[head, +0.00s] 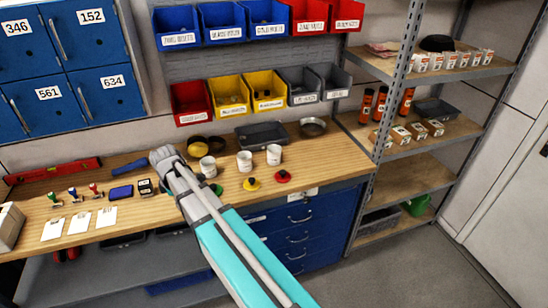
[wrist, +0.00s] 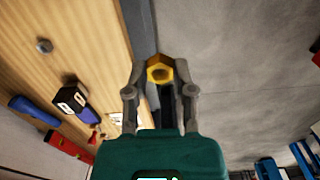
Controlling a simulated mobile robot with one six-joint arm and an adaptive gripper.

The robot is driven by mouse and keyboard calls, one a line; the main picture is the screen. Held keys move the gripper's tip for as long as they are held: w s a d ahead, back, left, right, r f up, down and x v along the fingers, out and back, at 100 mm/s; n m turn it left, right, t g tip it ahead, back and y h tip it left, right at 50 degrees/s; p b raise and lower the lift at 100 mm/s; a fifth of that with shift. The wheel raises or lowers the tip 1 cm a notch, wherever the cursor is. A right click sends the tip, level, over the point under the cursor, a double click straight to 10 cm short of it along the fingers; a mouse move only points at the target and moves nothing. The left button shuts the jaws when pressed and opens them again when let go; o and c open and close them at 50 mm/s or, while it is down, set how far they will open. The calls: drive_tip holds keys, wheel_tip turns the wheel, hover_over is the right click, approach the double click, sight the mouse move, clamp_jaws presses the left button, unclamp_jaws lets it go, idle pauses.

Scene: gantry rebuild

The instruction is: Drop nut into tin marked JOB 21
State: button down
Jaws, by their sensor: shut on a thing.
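My gripper (wrist: 160,80) is shut on a brass-coloured hex nut (wrist: 160,68), held between its fingertips in the wrist view. In the head view my arm reaches over the bench and its grey end (head: 165,158) is left of the tins; the nut cannot be made out there. Three white labelled tins stand upright on the bench: a left one (head: 208,167), a middle one (head: 244,161) and a right one (head: 273,155). Their label text is too small to read, so I cannot tell which is JOB 21.
Green (head: 216,189), yellow (head: 251,184) and red (head: 282,176) knobbed pieces lie before the tins. A dark tray (head: 262,135) and a round metal dish (head: 312,127) stand behind. Stamps, cards and a red level (head: 52,172) are at left. Shelving (head: 405,150) borders the right.

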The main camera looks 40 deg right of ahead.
drive_tip(key=shift+f, duration=0.1)
wheel_tip(320, 180, down, 4)
drive_tip(key=b, duration=0.4)
drive_tip(key=shift+a, duration=0.15)
idle(0.6)
